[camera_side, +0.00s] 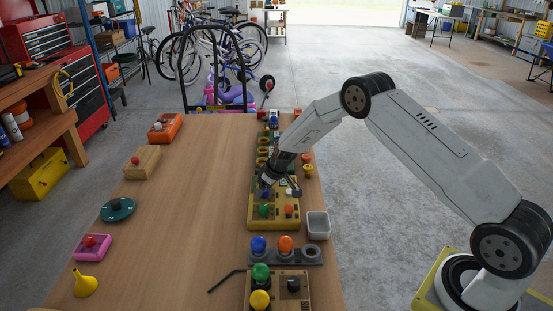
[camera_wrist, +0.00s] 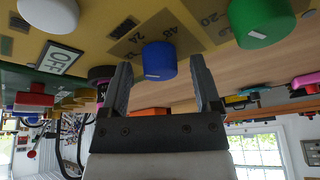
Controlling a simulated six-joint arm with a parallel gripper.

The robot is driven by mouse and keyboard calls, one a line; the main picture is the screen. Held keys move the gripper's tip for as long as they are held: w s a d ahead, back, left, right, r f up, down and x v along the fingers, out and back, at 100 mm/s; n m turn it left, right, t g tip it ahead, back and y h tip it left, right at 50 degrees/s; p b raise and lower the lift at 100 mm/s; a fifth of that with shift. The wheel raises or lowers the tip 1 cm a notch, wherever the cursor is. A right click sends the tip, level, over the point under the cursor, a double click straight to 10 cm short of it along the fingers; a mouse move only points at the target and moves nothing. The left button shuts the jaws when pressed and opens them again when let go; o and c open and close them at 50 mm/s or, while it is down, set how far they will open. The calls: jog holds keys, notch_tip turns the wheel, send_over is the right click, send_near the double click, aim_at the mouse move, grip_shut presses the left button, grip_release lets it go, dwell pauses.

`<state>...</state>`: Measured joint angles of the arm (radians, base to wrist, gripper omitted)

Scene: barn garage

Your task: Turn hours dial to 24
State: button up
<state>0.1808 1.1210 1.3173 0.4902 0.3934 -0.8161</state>
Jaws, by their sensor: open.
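A yellow control panel (camera_side: 258,225) stands on the wooden table and also fills the top of the wrist view (camera_wrist: 110,15). A blue dial (camera_wrist: 160,60) on it has a white pointer line and a tan label plate with 48 and 24 beside it. The pointer's exact reading is unclear. A green dial (camera_wrist: 262,22) with a 20 label sits to its right in the wrist view; it also shows in the side view (camera_side: 264,210). My gripper (camera_wrist: 160,70) is open, with one finger on each side of the blue dial. Contact with the dial cannot be told.
A white knob (camera_wrist: 50,12) and an OFF display (camera_wrist: 57,58) are close by on the panel. A grey bin (camera_side: 317,226) stands right of the panel. Round blue and orange buttons (camera_side: 285,244) sit in front. The table's left-middle is clear.

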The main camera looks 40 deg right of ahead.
grip_shut()
jog(key=shift+s+m+h, duration=0.1)
jog(key=shift+m+h, duration=0.8)
jog(key=shift+m, duration=1.5)
grip_release()
jog(key=shift+a, duration=0.1)
jog(key=shift+r, duration=0.1)
